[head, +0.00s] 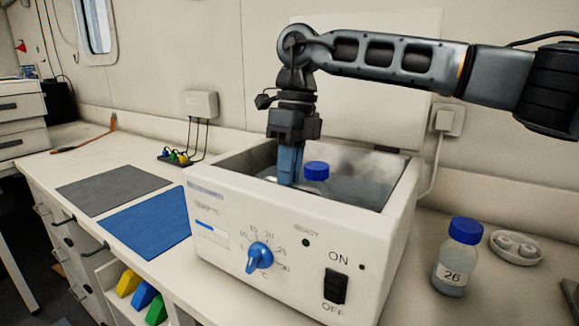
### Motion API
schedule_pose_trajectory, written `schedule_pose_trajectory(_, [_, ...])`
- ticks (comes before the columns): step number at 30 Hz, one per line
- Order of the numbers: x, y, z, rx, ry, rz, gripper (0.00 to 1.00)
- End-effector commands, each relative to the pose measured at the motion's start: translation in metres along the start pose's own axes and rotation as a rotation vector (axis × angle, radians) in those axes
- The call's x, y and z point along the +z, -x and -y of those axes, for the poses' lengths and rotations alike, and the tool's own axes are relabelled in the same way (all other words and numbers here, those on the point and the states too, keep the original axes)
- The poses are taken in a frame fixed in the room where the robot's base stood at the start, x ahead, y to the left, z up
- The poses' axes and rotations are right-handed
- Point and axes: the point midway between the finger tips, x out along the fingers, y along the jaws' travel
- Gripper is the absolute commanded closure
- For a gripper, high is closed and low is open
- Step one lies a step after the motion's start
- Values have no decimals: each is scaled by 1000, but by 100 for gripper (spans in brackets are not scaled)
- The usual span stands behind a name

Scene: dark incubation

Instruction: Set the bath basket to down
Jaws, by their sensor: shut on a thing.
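The white water bath (300,240) stands on the bench with its top open. My gripper (291,146) points down over the left part of the bath opening. It is shut on a blue upright piece (289,166), which looks like the handle of the bath basket. The lower end of this piece goes down inside the bath. The rest of the basket is hidden by the front wall, so I cannot tell its height. A blue-capped bottle (316,171) is inside the bath, just right of the blue piece, with mostly its cap showing.
A bottle marked 26 (457,260) and a small white dish (516,247) stand right of the bath. A blue mat (145,222) and a grey mat (112,189) lie bare to the left. The bath's front has a blue dial (260,257) and a black switch (336,286).

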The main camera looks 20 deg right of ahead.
Motion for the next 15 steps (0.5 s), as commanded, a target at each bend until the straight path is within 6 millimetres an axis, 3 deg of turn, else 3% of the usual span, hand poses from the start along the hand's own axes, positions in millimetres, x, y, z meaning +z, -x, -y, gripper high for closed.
schedule_pose_trajectory(9, [0, -4, 1, 1, -1, -3, 62])
schedule_pose_trajectory(15, [0, -2, 0, 1, -1, -3, 62])
